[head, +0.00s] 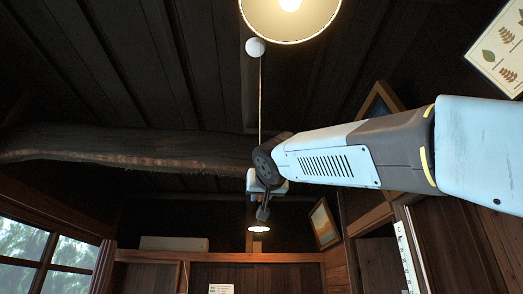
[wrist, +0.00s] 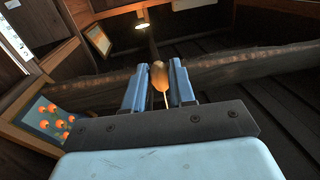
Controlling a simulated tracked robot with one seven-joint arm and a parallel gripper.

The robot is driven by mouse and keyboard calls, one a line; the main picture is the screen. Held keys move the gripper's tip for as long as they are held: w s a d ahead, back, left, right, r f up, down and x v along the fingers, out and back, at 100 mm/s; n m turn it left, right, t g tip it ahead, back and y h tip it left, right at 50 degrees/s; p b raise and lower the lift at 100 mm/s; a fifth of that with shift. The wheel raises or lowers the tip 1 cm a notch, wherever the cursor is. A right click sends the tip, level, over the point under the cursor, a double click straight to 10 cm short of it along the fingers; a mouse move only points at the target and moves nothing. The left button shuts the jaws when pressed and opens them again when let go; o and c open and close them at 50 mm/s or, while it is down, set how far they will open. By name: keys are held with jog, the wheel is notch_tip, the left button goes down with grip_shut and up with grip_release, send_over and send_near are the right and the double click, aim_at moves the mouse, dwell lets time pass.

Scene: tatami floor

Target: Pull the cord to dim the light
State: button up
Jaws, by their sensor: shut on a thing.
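The lit ceiling light (head: 290,18) hangs at the top of the head view, its pale round shade cut off by the picture edge. A thin cord (head: 260,95) runs straight down beside it from a white ball (head: 255,47) to my wrist. In the wrist view, an orange-brown wooden pull knob (wrist: 159,75) sits between the blue fingers of my gripper (wrist: 160,82), which is shut on it. A short piece of pale cord (wrist: 166,101) shows at the knob's lower end in that view. My wrist hides the knob in the head view.
A thick wooden beam (head: 110,148) crosses behind my wrist. A second lit lamp (head: 258,229) shows farther back, also in the wrist view (wrist: 141,25). Framed pictures hang on the walls, and a window (head: 45,262) is at left.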

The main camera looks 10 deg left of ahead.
jog(key=shift+r, duration=1.2)
jog(key=o, duration=0.8)
jog(key=v, duration=0.8)
